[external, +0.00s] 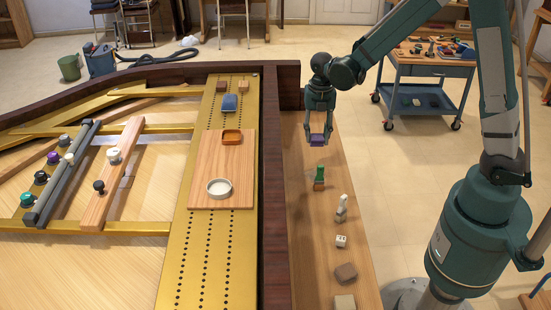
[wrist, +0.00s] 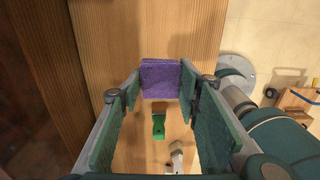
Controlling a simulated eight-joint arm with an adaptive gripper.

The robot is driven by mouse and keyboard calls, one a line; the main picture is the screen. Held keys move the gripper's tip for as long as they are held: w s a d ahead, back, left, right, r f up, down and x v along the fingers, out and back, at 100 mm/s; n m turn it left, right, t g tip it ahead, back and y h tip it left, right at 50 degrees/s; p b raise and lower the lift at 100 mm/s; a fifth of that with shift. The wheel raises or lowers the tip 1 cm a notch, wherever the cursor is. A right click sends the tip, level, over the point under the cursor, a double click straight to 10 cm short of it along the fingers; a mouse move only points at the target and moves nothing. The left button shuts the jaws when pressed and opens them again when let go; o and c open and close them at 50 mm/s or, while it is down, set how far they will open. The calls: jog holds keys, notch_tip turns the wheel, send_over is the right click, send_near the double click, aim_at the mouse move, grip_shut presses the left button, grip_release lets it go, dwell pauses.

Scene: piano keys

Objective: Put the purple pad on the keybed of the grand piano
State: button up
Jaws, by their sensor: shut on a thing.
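The purple pad (external: 317,140) is a small block held between the fingertips of my gripper (external: 318,143), which points down. In the wrist view the pad (wrist: 161,78) shows at the fingertips (wrist: 160,90), with a finger on each side.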

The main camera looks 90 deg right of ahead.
jog(key=shift+f, duration=0.5)
jog(key=shift+f, duration=0.1)
jog(key=b, duration=0.2)
send_over(315, 165)
jog(key=shift+a+f, duration=0.15)
jog(key=shift+f, duration=2.9)
jog(key=shift+f, duration=1.85)
jog(key=shift+f+b, duration=0.2)
jog(key=shift+b, duration=0.25)
jog(key=o, duration=0.8)
jog(key=shift+r, duration=0.15)
